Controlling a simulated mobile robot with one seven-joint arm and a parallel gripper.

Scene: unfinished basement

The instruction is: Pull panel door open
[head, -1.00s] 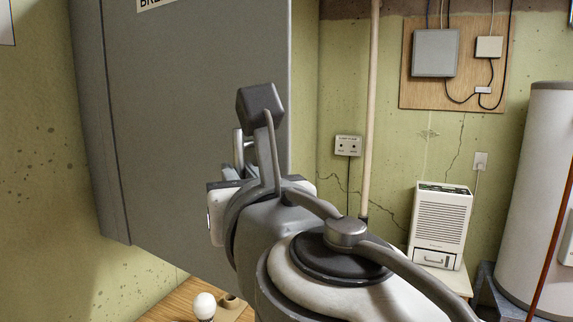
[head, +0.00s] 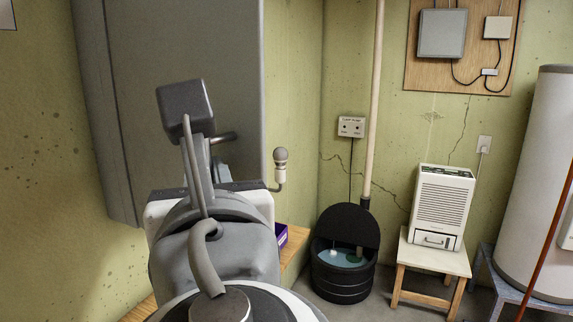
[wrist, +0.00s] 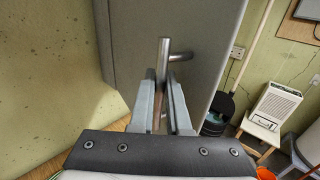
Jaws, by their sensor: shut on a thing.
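The grey panel door (head: 235,70) fills the upper left of the head view, and its right edge stands out against the wall. It also shows in the wrist view (wrist: 205,30). Its bar handle (wrist: 163,60) is a metal rod on a short post. A bit of the handle also shows beside my wrist in the head view (head: 224,137). My gripper (wrist: 162,92) is shut on the handle, with one finger on each side of the rod. The fingertips are mostly hidden in the head view. I cannot make out a gap between door and box.
A bulb lamp (head: 281,157) shows just right of the door. A purple box (head: 281,237) sits on a wooden surface below. A black tub with water (head: 342,288), a white dehumidifier (head: 443,205) on a stool and a white tank (head: 540,180) stand farther right.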

